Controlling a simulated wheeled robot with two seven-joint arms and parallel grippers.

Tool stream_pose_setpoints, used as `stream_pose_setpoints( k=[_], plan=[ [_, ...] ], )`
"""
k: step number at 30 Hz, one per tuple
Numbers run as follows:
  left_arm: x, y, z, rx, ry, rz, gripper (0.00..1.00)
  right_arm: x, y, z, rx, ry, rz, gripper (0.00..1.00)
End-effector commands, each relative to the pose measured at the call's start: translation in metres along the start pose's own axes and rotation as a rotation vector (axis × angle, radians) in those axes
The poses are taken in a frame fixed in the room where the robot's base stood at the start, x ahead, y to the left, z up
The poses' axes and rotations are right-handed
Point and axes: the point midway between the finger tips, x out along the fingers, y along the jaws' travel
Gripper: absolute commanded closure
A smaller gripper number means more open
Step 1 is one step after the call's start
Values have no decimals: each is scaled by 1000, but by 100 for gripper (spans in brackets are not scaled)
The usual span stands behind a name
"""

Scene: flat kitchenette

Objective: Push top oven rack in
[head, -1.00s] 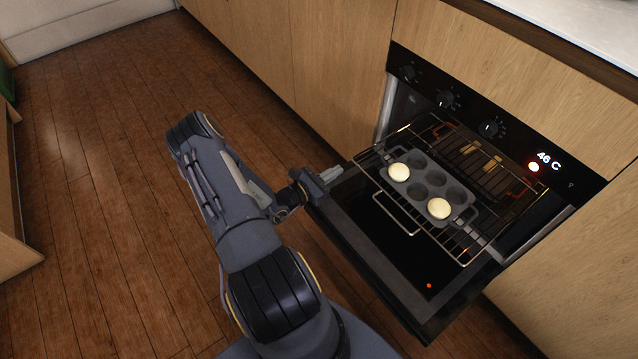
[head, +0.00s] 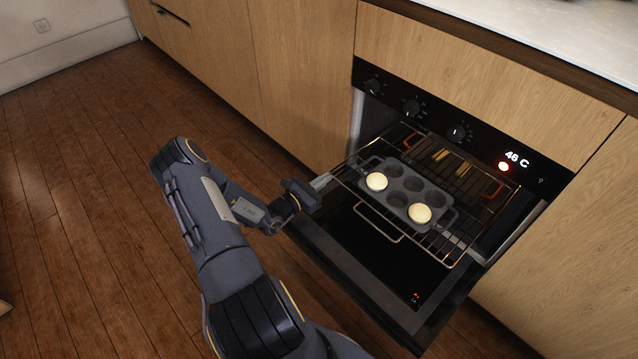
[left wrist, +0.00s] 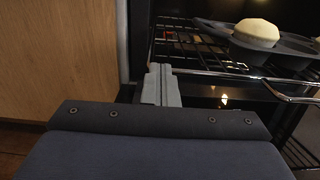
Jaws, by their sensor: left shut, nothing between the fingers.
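The top oven rack (head: 446,252) is a wire rack pulled partly out of the oven, above the lowered door. It carries a dark muffin tin (head: 408,190) with two pale rounds in it. My left gripper (head: 325,181) is shut and empty, at the left front corner of the rack. In the left wrist view the shut fingers (left wrist: 161,84) are close to the rack's front wire (left wrist: 230,74); I cannot tell if they touch it. The muffin tin also shows in the left wrist view (left wrist: 256,42). My right gripper is not in view.
The open oven door (head: 370,275) lies under the rack, with a handle-like wire loop (head: 376,224) above it. The control panel (head: 437,123) reads 46 C. Wooden cabinets (head: 300,75) flank the oven.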

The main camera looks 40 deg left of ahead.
Motion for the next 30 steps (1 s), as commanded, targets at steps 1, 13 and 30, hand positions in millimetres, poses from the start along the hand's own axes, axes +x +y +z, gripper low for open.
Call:
stream_pose_setpoints(
  k=[1, 13, 30],
  plan=[
    [10, -1, 0, 0, -3, -3, 100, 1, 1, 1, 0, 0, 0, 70],
    [111, -2, -2, 1, -5, -3, 100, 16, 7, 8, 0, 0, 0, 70],
    [245, -1, -4, 0, -3, 0, 100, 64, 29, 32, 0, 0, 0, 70]
  ],
)
